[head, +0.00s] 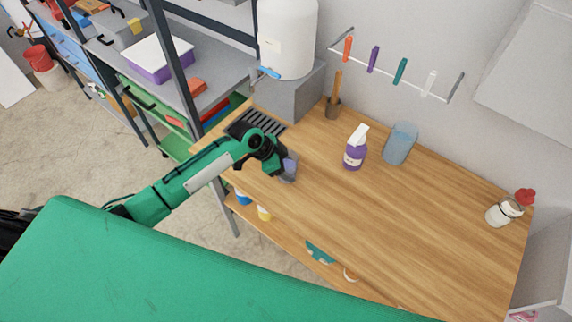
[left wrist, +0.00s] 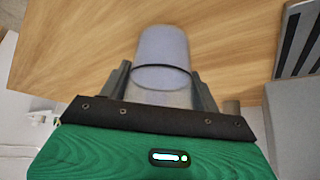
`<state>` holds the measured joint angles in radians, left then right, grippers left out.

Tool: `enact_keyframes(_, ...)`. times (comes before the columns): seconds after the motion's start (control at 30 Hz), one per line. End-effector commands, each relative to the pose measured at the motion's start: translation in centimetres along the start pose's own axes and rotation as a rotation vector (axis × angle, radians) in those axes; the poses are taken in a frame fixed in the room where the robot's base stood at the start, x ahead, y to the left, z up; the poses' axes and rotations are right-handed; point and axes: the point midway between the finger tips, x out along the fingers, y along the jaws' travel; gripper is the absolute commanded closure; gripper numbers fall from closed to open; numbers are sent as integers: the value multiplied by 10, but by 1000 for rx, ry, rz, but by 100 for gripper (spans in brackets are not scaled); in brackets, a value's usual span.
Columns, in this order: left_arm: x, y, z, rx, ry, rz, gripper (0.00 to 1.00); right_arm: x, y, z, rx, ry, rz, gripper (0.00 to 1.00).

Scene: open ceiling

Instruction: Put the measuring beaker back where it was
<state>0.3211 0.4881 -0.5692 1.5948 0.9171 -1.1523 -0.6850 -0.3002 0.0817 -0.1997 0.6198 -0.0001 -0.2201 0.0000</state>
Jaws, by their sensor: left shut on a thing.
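The measuring beaker (head: 290,166) is a small, see-through, bluish-grey cup at the left end of the wooden table. My left gripper (head: 282,171) is shut on it. In the left wrist view the beaker (left wrist: 162,47) sits between the two fingers (left wrist: 162,84), with wood behind it. I cannot tell whether its base touches the wood. My right gripper is not in view.
On the wooden table (head: 400,220) stand a purple spray bottle (head: 354,152), a blue see-through vessel (head: 400,143), a brush holder (head: 333,108) and a red-topped jar (head: 503,212). A dark slotted grate (head: 262,122) lies behind my gripper, before a white tank (head: 287,40). The table's middle is clear.

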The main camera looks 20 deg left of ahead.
Motion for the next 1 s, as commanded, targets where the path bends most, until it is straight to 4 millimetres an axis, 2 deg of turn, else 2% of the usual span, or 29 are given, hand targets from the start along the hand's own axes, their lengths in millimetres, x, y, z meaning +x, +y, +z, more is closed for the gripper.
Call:
enact_keyframes(0.07, 2, 0, 2, 0, 0, 0, 68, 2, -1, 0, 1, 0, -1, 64)
enact_keyframes(0.1, 2, 0, 2, 0, 0, 0, 33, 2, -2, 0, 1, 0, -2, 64)
enact_keyframes(0.2, 2, 0, 1, 0, 0, 0, 15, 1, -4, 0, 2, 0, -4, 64)
enact_keyframes(0.47, 1, 0, 1, 0, 0, 0, 15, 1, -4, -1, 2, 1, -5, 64)
enact_keyframes(0.63, -8, -1, 1, 0, -1, -1, 15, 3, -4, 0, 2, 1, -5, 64)
enact_keyframes(0.77, -29, -1, 2, 3, -2, -2, 15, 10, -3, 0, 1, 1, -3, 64)
enact_keyframes(1.0, -81, -1, 2, 3, -1, -3, 15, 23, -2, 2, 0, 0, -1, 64)
